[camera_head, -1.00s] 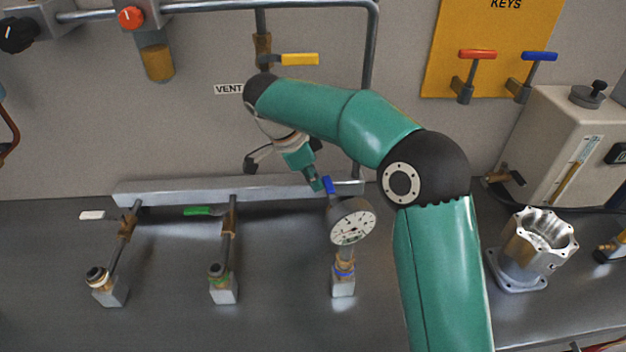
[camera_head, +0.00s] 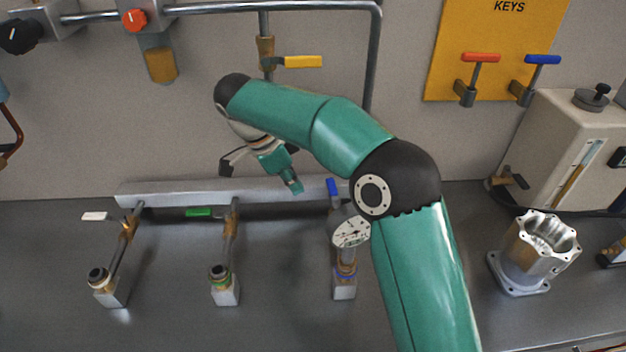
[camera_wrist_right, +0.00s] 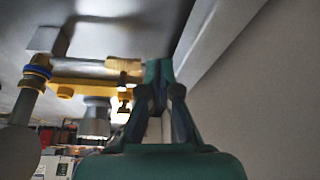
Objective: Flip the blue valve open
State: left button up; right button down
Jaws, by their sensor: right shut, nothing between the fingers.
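The blue valve's handle (camera_head: 333,188) stands at the manifold's right end, above a round gauge (camera_head: 350,232). In the head view the handle points up, roughly in line with its pipe. A blue ring (camera_head: 345,277) sits on the fitting below the gauge. My right gripper (camera_head: 294,187) is shut and empty, to the left of the blue handle and apart from it. In the right wrist view the closed fingers (camera_wrist_right: 158,75) point along the manifold bar. The blue handle is not clear there. My left gripper is in no view.
A green handle (camera_head: 199,212) and a white handle (camera_head: 94,216) lie across their pipes to the left. A grey manifold bar (camera_head: 170,193) runs along the wall. A yellow handle (camera_head: 303,62) is above. A metal housing (camera_head: 530,258) stands right of my arm.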

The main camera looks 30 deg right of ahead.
jog(key=w+a, duration=0.2)
jog(key=a, duration=0.5)
jog(key=shift+a, duration=0.15)
jog(key=shift+s, duration=0.1)
